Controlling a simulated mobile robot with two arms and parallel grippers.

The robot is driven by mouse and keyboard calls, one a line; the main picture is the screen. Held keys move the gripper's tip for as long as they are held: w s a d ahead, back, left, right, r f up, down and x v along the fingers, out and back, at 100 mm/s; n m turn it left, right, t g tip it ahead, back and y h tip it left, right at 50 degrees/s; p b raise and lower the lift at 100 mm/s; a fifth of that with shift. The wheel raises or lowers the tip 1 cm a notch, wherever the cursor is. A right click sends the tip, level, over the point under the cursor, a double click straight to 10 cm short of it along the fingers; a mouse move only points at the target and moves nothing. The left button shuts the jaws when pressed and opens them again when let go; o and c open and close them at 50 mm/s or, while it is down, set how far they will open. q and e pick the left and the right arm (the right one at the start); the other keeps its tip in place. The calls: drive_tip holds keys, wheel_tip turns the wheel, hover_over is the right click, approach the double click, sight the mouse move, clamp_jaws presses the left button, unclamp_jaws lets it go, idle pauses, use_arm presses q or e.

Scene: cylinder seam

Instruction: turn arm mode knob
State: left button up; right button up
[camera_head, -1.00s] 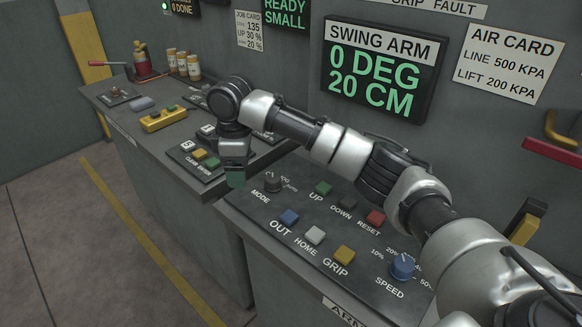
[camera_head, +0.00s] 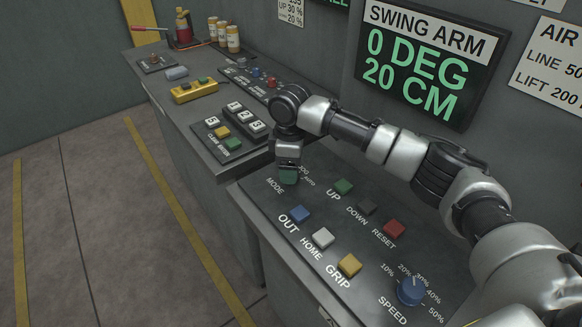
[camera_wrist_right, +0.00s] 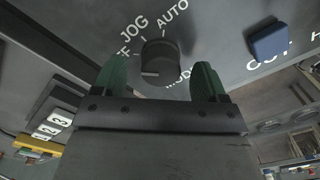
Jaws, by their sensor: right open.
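The mode knob (camera_wrist_right: 160,62) is a dark round knob with a light pointer line. In the right wrist view it sits between and just beyond the fingertips of my right gripper (camera_wrist_right: 160,75), whose two green fingers are apart with nothing held. Labels OFF, JOG and AUTO ring it. In the head view my right gripper (camera_head: 289,176) is over the MODE spot of the arm panel (camera_head: 262,205) and hides the knob. Whether the fingers touch the knob I cannot tell. My left gripper does not show.
The panel also carries a green UP button (camera_head: 343,186), a red RESET button (camera_head: 394,228), a blue OUT button (camera_head: 300,214), a yellow GRIP button (camera_head: 349,265) and a blue speed knob (camera_head: 410,291). The swing arm display (camera_head: 420,65) reads 0 DEG, 20 CM.

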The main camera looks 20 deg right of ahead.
drive_tip(key=shift+a+f, duration=0.15)
drive_tip(key=shift+f, duration=0.5)
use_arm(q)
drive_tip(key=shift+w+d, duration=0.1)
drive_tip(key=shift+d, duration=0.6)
use_arm(e)
drive_tip(key=shift+f, duration=0.15)
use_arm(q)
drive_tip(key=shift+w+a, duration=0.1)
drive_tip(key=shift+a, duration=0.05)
use_arm(e)
drive_tip(key=shift+c, duration=0.5)
drive_tip(key=c, duration=0.8)
drive_tip(key=shift+p, duration=0.6)
drive_tip(key=m+p, duration=0.2)
drive_tip(key=p, duration=0.1)
drive_tip(key=m+p, duration=0.2)
drive_tip(key=p, duration=0.1)
drive_tip(key=m+p, duration=0.2)
drive_tip(key=p, duration=0.1)
drive_tip(key=shift+r, duration=0.25)
use_arm(q)
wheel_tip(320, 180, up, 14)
drive_tip(key=p, duration=0.3)
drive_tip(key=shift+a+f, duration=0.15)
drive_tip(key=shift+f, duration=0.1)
use_arm(e)
drive_tip(key=shift+f+m, duration=0.2)
drive_tip(key=shift+m, duration=1.3)
